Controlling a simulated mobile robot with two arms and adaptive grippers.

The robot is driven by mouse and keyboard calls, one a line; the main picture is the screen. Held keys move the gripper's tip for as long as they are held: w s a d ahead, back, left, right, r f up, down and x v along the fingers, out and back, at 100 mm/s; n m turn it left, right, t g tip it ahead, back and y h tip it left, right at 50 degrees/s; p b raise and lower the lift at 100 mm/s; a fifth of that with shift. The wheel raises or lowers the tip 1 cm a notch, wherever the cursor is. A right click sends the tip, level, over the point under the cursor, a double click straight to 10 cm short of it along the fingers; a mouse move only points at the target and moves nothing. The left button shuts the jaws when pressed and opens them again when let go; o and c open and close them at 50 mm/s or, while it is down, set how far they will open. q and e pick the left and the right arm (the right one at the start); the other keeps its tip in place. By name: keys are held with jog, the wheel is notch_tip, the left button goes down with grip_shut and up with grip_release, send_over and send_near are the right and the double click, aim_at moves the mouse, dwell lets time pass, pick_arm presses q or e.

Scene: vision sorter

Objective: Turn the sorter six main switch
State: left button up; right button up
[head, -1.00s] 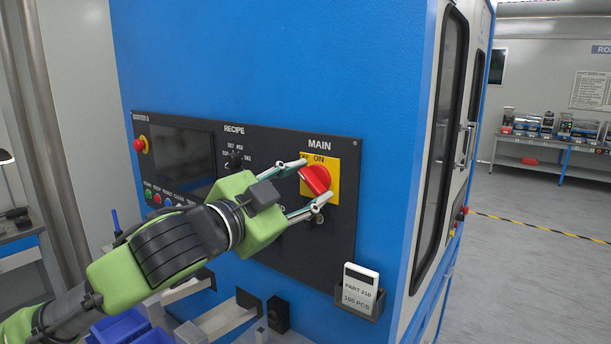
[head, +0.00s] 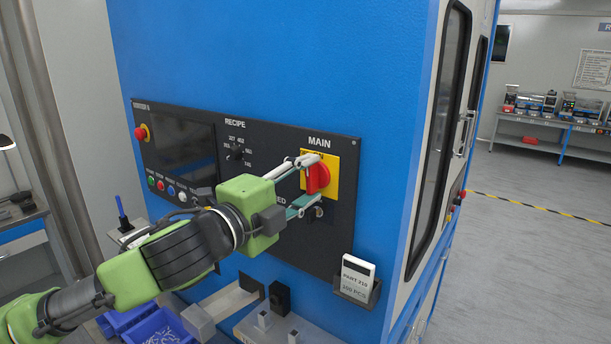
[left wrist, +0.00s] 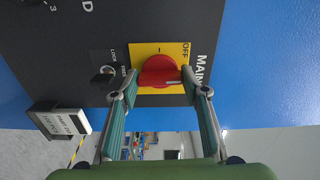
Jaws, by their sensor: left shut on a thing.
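The main switch is a red knob (head: 318,179) on a yellow plate (head: 333,178), under the word MAIN on the machine's black panel. Its grip bar stands about upright in the head view. In the left wrist view the red knob (left wrist: 159,71) lies between my two fingertips, and OFF is readable on the plate's edge. My left gripper (head: 316,184) is shut on the knob, with one finger at its top and the other at its bottom. The fingers partly cover the plate's markings. My right gripper is not in view.
The black panel (head: 270,235) also carries a screen (head: 185,150), a recipe dial (head: 236,153), coloured buttons and a red stop button (head: 140,133). A card holder (head: 356,291) sticks out below right. Blue bins (head: 160,328) stand below my arm. Floor at right is open.

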pick_arm(q)
jog(key=shift+m, duration=0.4)
jog(key=o, duration=1.1)
jog(key=shift+a, duration=0.1)
jog(key=v, duration=1.1)
jog(key=shift+s+a, duration=0.2)
jog(key=shift+s, duration=0.15)
